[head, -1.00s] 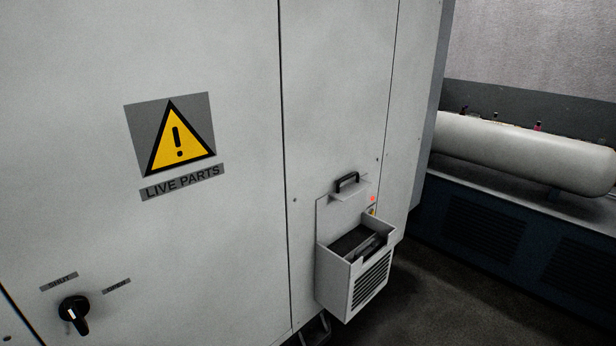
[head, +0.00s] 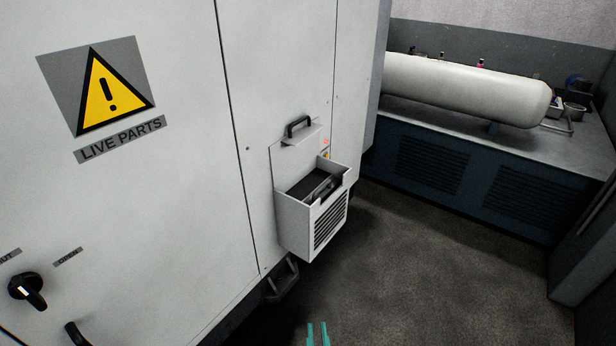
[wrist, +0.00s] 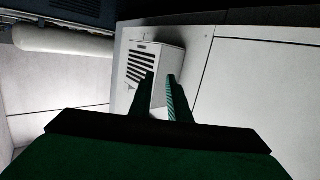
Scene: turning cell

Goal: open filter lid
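The filter box (head: 294,229) is a white housing with a slotted front on the grey cabinet. Its top is open, and a dark filter (head: 313,185) shows inside. The lid (head: 288,151) appears raised against the cabinet behind the opening, with a black handle (head: 298,127) near its top. My gripper (head: 318,337) shows as two teal fingertips at the bottom edge of the head view, below the box and apart from it. In the wrist view the slotted box (wrist: 168,62) lies beyond my gripper (wrist: 162,78), whose fingers are apart with nothing between them.
A warning-labelled cabinet door (head: 180,210) with a black rotary switch (head: 26,290) and a dark door handle (head: 77,335) is at left. A white tank (head: 465,92) lies on a blue bench (head: 470,185) at right. The floor (head: 420,275) between is clear.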

